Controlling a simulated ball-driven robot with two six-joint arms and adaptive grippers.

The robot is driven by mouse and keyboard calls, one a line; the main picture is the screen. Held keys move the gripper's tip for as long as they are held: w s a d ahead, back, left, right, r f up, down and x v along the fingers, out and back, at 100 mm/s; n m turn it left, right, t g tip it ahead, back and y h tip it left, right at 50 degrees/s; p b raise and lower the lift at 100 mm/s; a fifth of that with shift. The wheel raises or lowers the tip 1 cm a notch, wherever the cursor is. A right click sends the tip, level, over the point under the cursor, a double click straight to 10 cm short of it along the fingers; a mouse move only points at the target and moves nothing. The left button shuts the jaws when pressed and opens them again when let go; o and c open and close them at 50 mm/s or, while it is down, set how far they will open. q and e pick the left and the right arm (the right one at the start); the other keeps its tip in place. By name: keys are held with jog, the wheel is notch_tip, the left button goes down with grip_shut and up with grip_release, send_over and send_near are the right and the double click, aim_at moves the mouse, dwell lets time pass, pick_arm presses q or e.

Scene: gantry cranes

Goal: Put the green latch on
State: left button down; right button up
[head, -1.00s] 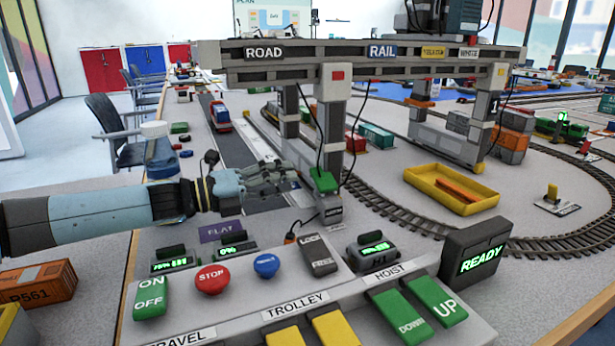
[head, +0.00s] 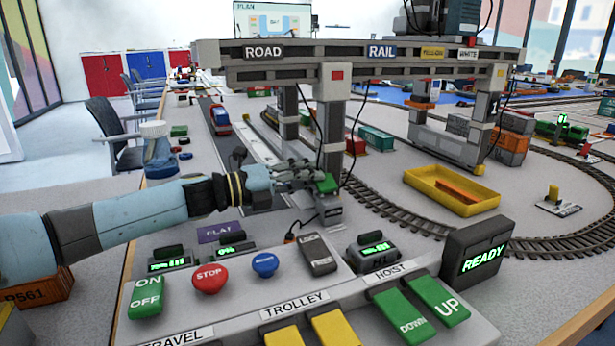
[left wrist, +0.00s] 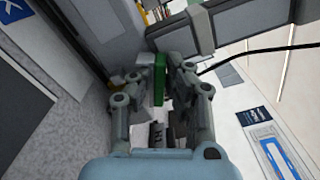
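The green latch (head: 326,183) sits low on the near leg of the gantry crane (head: 333,130), just above the leg's foot. My left gripper (head: 311,177) reaches it from the left in the head view. In the left wrist view the green latch (left wrist: 159,80) stands upright between the two fingertips of my left gripper (left wrist: 160,85). The fingers close in on it from both sides with hardly any gap, so the gripper looks shut on it. The fingers hide part of the latch. My right gripper is not in view.
A control desk with a red STOP button (head: 209,278), a blue button (head: 265,264) and green HOIST keys (head: 440,301) lies in front. A READY box (head: 477,258) stands right of it. A yellow tray (head: 452,190) lies inside the curved track. Dark cables hang beside the near leg.

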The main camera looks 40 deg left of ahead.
pick_arm(q)
jog(key=shift+w+a+f+n+p, duration=0.15)
jog(key=shift+f+n, duration=0.15)
jog(key=shift+n, duration=0.45)
jog(key=shift+s+a+f+n+p, duration=0.1)
jog(key=shift+f+n, duration=0.15)
jog(key=shift+n, duration=0.45)
jog(key=shift+w+a+f+n+p, duration=0.15)
jog(key=shift+f+n, duration=0.15)
jog(key=shift+n, duration=0.45)
jog(key=c, duration=1.4)
grip_release()
jog(key=shift+o, duration=0.2)
jog(key=shift+s, duration=0.1)
jog(key=shift+v, duration=3.95)
